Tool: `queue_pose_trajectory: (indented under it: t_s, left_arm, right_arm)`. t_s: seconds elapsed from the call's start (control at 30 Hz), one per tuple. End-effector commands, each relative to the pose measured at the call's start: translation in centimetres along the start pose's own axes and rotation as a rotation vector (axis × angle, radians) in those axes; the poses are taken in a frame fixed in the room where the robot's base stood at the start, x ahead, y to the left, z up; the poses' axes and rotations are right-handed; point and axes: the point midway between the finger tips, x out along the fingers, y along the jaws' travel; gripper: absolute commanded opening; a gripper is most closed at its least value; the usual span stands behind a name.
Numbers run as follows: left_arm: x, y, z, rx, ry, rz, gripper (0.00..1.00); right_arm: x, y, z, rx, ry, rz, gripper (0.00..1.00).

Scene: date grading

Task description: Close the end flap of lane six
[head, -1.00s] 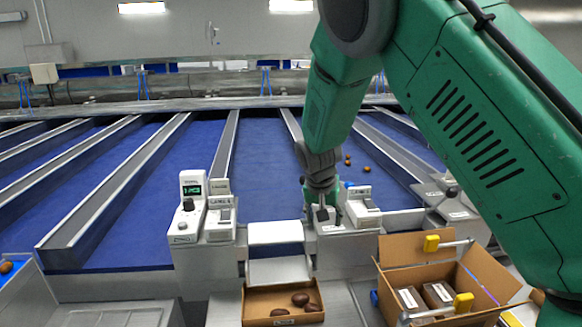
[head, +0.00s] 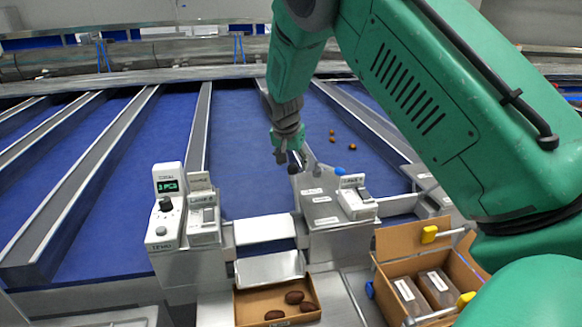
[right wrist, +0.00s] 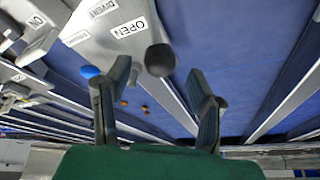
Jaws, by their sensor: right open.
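My right gripper (head: 290,158) is open, over the lane end by a dark round lever knob (head: 293,170). In the right wrist view the knob (right wrist: 160,60) shows between the open fingers (right wrist: 157,72), beside the word OPEN; I cannot tell whether they touch it. A pale end flap (head: 264,228) spans the blue lane's end, above a grey chute (head: 270,268). Small control boxes stand on both sides of it; their lane numbers are too small to read surely. My left gripper is not in view.
A cardboard tray (head: 240,312) with three dark dates sits below the chute. An open carton (head: 400,243) with packs stands at the right. A white counter (head: 166,205) reads 3 PCS. Several small brown dates (head: 333,140) lie on the blue belt. Metal rails divide the lanes.

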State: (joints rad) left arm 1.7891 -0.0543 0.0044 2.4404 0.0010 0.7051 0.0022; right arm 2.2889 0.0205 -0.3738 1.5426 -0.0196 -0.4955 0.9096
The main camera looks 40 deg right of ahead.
Motion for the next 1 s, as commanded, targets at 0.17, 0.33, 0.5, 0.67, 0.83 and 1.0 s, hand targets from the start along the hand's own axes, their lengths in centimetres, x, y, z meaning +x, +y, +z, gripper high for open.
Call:
queue_pose_trajectory:
  t_s: [0.17,0.33,0.5,0.67,0.83,1.0]
  left_arm:
    - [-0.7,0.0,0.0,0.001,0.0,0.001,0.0]
    - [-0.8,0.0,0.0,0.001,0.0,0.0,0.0]
    - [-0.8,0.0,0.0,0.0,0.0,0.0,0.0]
    - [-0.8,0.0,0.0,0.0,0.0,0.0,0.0]
    - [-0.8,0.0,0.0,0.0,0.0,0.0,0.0]
    - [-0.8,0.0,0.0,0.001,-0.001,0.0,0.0]
  right_arm:
    - [2.1,-0.1,0.3,-0.002,0.004,0.001,0.49]
    - [2.8,-0.5,0.7,-0.003,0.01,0.002,0.49]
    - [3.1,-0.5,0.6,-0.003,0.009,0.002,0.49]
    - [3.5,-0.2,0.3,-0.003,0.004,0.0,0.35]
    - [3.8,-0.1,0.0,-0.001,0.003,-0.004,0.0]
    - [3.8,-0.2,-0.2,-0.001,0.008,-0.002,0.0]
